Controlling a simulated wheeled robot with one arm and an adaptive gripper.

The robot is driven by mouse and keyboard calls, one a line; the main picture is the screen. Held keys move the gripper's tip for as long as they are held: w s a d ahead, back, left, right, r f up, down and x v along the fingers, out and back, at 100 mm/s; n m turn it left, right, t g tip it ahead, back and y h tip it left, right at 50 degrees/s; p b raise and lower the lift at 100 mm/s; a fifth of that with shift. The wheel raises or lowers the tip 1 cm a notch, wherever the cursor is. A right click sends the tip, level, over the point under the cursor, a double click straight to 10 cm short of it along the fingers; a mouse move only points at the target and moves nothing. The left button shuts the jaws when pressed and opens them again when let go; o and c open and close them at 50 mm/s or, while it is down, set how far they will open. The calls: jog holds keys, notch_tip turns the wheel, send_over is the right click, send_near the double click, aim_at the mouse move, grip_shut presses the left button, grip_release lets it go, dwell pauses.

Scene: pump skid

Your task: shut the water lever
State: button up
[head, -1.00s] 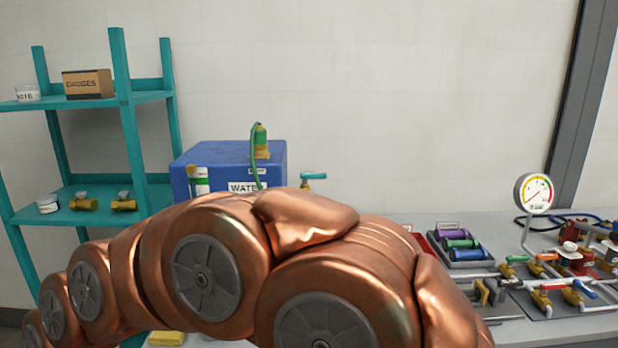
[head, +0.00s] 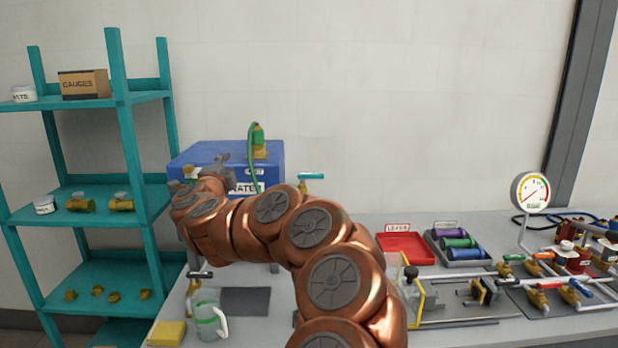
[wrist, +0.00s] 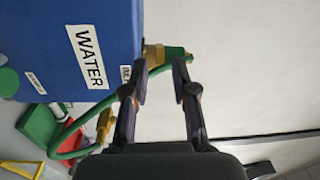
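The blue tank labelled WATER (head: 230,153) stands at the back of the bench. A teal lever handle (head: 312,176) on a brass fitting shows just right of it, lying level; I cannot tell for sure that it is the water lever. A brass fitting with a green cap and hose (head: 259,143) sits on top of the tank; it also shows in the wrist view (wrist: 172,53). My gripper (head: 220,166) is in front of the tank's upper part. In the wrist view my gripper (wrist: 158,82) is open and empty, its fingers apart.
A teal shelf (head: 125,120) stands left. On the bench are a brass valve with a grey handle (head: 198,275), a mug (head: 210,318), a yellow block (head: 166,334), a red tray (head: 405,248) and pipework with a gauge (head: 530,192) at right. My arm hides part of the bench.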

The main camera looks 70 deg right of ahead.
aim_at(311, 177)
jog(key=s+d+f+m+g, duration=0.3)
jog(key=s+d+m+g, duration=0.15)
jog(key=s, duration=0.35)
jog(key=s+d+f+m+g, duration=0.3)
jog(key=s+d+g, duration=0.25)
jog(key=s, duration=0.25)
jog(key=shift+s+d+p, duration=0.2)
jog(key=shift+d+p, duration=0.2)
jog(key=shift+d, duration=0.75)
jog(key=shift+s+d+p, duration=0.15)
jog(key=shift+d+p, duration=0.3)
jog(key=shift+d, duration=0.75)
jog(key=shift+s+d+p, duration=0.2)
jog(key=shift+d+p, duration=0.2)
jog(key=shift+d, duration=0.75)
jog(key=shift+f, duration=0.1)
grip_shut()
